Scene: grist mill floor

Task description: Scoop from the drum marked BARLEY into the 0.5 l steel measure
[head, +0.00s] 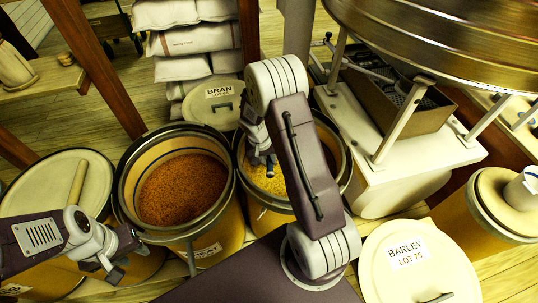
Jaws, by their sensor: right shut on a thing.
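A round white lid (446,272) at the lower right reads BARLEY LOT 75. An open drum of red-brown grain (182,190) stands left of centre; its front label is too tilted to read. Beside it, an open drum with yellow contents (292,180) is partly hidden behind my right arm. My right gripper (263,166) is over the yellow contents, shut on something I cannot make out. My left gripper (122,256) is open and empty, in front of the drums at the lower left. I cannot make out the steel measure for certain.
A closed drum (50,190) with a wooden handle on top stands at the left. The BRAN lid (214,106) leans behind, near stacked sacks (195,40). A white-framed machine (420,160) fills the right back. A pale cylinder (524,188) stands on a drum at the far right.

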